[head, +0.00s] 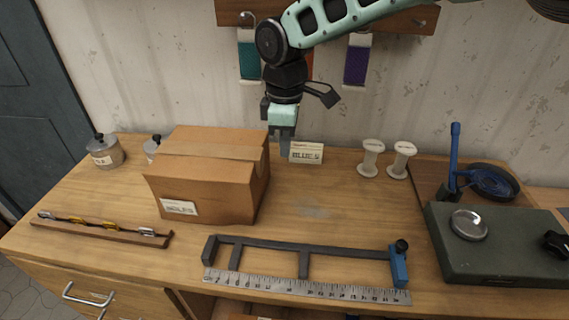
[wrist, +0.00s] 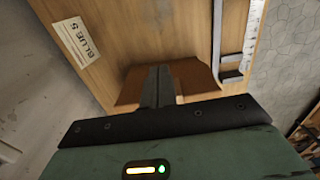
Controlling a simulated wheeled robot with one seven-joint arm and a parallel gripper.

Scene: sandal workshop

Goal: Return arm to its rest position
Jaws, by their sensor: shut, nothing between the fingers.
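My arm reaches in from the upper right in the head view.
A cardboard box (head: 208,172) stands close to my gripper. The label card (head: 306,152), two white spools (head: 371,158), a metal frame with a ruler (head: 305,285) and a green device (head: 500,243) are on the bench. Coloured straps (head: 357,62) hang behind my arm.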

